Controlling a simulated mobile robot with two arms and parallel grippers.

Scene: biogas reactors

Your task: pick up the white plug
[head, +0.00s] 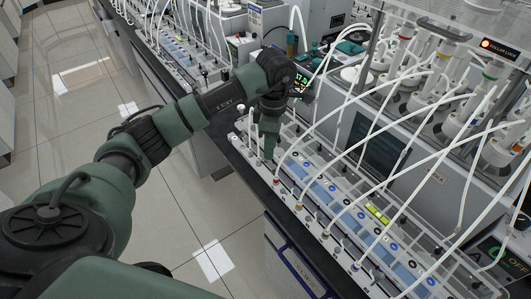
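My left gripper (268,152) points down at the far left end of the front rack (345,225). Its fingers are small and dark here, and I cannot tell whether they are open or shut, or whether they hold anything. White tubes end in small white plugs along the rack's front edge. One such plug (276,179) is just right of and below the gripper, and another (298,204) is further along. I cannot single out one particular white plug. Whatever is directly behind or under the gripper is hidden. My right gripper is not in view.
White tubes (340,128) arch from the reactor bottles (427,92) over the rack, close to the gripper on its right. A grey unit with a dark screen (378,144) stands behind the rack. A second rack (180,50) lies beyond. The tiled floor (75,85) at left is clear.

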